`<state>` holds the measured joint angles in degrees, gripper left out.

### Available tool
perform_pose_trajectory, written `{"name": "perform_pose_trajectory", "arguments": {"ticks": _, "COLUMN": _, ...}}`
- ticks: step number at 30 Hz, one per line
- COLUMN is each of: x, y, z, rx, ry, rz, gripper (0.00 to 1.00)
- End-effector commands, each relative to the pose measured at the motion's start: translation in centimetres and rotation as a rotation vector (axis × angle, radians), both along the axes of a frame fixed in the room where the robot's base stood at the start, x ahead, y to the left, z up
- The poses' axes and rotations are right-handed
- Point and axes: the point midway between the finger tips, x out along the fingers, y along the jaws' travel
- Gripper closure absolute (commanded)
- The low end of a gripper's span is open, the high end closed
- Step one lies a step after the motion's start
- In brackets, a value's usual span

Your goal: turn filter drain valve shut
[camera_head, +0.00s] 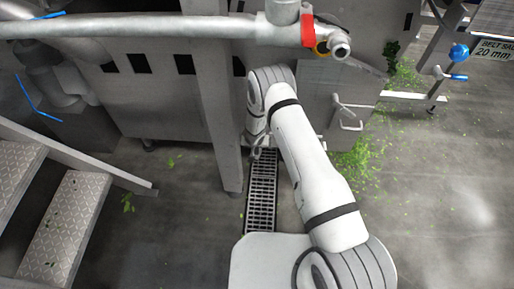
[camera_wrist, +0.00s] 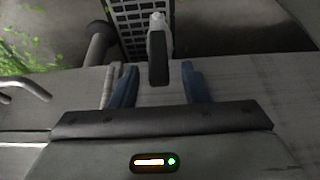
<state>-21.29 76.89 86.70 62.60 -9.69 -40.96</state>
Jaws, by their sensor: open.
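In the wrist view my gripper (camera_wrist: 158,82) is open, with one blue finger on each side. A small valve lever, dark with a pale grey upper part (camera_wrist: 158,48), sits between the fingers or just beyond their tips. I take it for the filter drain valve, but no label shows. I see gaps on both sides of it, and I cannot tell any contact. In the head view my arm reaches down beside the grey machine, and my gripper is low by the floor drain, mostly hidden. The valve cannot be made out there.
A slotted floor drain (camera_head: 262,190) runs below my arm. A grey post (camera_head: 218,110) stands close left of it. A pipe with a red lever (camera_head: 307,28) crosses above. Treaded steps (camera_head: 70,215) are at left. Scattered greens (camera_head: 365,155) and a bar handle (camera_head: 348,112) are at right.

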Motion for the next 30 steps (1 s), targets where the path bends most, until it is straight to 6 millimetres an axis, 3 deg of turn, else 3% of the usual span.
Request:
{"name": "perform_pose_trajectory", "arguments": {"ticks": 1, "x": 0.3, "y": -0.1, "z": -1.1, "rx": -0.001, "ry": 0.001, "rz": -0.001, "gripper": 0.58}}
{"name": "perform_pose_trajectory", "arguments": {"ticks": 6, "x": 1.1, "y": -0.2, "z": -2.7, "rx": 0.0, "ry": 0.0, "rz": -0.001, "gripper": 0.58}}
{"name": "perform_pose_trajectory", "arguments": {"ticks": 17, "x": 1.4, "y": -0.2, "z": -3.1, "rx": 0.001, "ry": 0.0, "rz": -0.002, "gripper": 0.58}}
{"name": "perform_pose_trajectory", "arguments": {"ticks": 30, "x": 1.4, "y": -0.3, "z": -3.1, "rx": 0.0, "ry": 0.001, "rz": -0.003, "gripper": 0.93}}
